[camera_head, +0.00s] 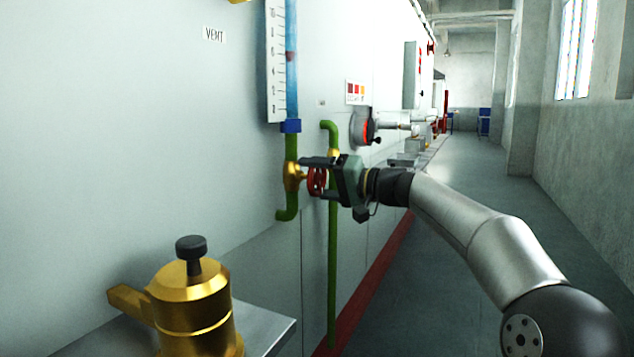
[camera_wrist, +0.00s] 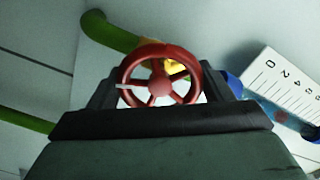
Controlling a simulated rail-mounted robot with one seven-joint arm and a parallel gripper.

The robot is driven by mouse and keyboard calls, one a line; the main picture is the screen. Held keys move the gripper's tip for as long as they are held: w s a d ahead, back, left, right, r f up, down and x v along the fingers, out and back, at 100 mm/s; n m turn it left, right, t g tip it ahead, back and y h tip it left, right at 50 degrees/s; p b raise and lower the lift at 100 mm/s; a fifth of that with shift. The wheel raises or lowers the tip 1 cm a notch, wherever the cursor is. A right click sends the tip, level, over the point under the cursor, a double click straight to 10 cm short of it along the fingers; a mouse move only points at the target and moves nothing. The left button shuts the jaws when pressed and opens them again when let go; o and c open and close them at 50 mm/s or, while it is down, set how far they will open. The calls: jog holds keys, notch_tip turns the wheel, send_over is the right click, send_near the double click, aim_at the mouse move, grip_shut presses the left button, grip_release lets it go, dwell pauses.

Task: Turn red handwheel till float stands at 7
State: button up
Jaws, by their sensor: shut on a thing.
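The red handwheel (camera_head: 311,182) sits on a brass valve (camera_head: 292,175) below the gauge in the head view. My gripper (camera_head: 320,177) is shut on the wheel's rim. In the wrist view the red handwheel (camera_wrist: 160,88) is between the two dark fingers, one at each side; a white mark on it points left. The sight glass (camera_head: 291,85) stands above the valve beside a white scale (camera_head: 275,70). A small reddish float (camera_head: 290,57) shows in its blue column, a little above mid-scale; its exact reading is too small to tell.
A green pipe (camera_head: 332,240) runs down just behind my gripper. A brass pot (camera_head: 193,305) with a black knob stands on a metal ledge at lower left. The floor at right is clear.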

jog(key=o, duration=1)
jog(key=p+v, duration=0.2)
jog(key=v, duration=1.5)
jog(key=shift+s+d, duration=0.1)
jog(key=shift+d, duration=0.1)
